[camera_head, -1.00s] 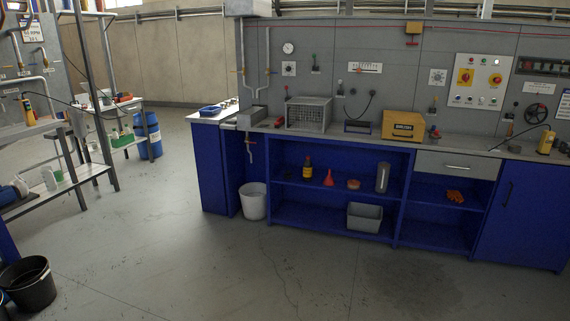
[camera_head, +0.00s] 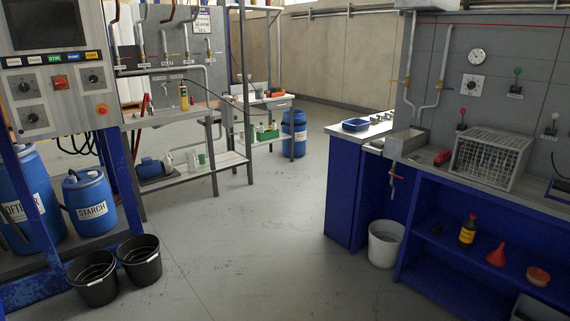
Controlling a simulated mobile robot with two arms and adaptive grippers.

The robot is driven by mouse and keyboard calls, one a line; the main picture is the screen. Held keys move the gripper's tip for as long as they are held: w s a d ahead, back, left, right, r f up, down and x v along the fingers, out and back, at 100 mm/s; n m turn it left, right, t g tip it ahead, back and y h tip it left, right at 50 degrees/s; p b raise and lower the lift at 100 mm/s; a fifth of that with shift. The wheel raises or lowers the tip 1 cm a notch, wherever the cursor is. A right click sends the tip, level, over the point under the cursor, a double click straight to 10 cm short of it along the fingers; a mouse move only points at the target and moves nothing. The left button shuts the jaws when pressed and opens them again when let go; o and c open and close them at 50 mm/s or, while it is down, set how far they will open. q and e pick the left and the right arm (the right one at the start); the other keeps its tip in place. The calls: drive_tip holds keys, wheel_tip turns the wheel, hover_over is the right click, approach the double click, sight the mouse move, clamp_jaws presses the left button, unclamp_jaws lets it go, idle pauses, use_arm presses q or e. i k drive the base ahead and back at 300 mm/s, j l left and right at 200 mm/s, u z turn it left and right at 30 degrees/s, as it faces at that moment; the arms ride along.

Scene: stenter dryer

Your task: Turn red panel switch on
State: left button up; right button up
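A grey control panel (camera_head: 60,90) stands at the upper left, with a dark screen above a row of coloured labelled buttons. A small red switch (camera_head: 60,82) sits in the middle of this panel, between dark rotary knobs; its on or off position is too small to tell. A round red button on a yellow base (camera_head: 102,109) is at the panel's lower right. Neither of my grippers is in view.
Blue drums (camera_head: 89,203) and two black buckets (camera_head: 140,261) stand below the panel. A shelved work table (camera_head: 180,113) is behind. A blue workbench (camera_head: 345,190) with a white bucket (camera_head: 385,243) is at right. The grey floor between is clear.

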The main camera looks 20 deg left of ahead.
sight(59, 83)
drive_tip(key=i+j+u, duration=0.2)
drive_tip(key=u, duration=0.2)
drive_tip(key=i+u, duration=0.4)
drive_tip(key=i+j+u, duration=0.1)
drive_tip(key=u, duration=0.3)
drive_tip(key=i+l+u, duration=0.1)
drive_tip(key=i+u, duration=0.3)
drive_tip(key=i+j+u, duration=0.25)
drive_tip(key=i, duration=0.2)
